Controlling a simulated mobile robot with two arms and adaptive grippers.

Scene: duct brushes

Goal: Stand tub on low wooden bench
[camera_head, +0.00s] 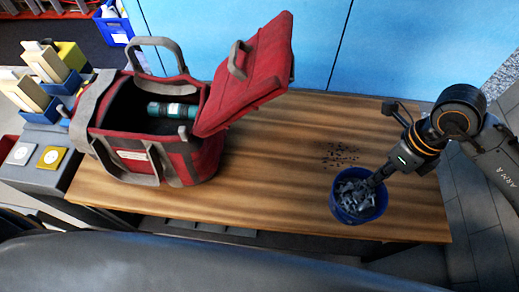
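The tub (335,209) is round and blue, filled with grey pieces. It is near the right end of the low wooden bench (270,165), close to its front edge. I cannot tell whether its base touches the wood. My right gripper (372,183) comes in from the right, with its tip at the tub's right rim. Its fingers are small and blend with the grey contents, so I cannot tell whether they are shut on the rim. My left gripper is not in view.
An open red and grey bag (205,155) with a green and dark cylinder (172,110) inside covers the bench's left part. Small dark bits (340,154) lie behind the tub. The bench's middle is clear. Blue panels (240,40) stand behind; a grey side surface (45,180) is at left.

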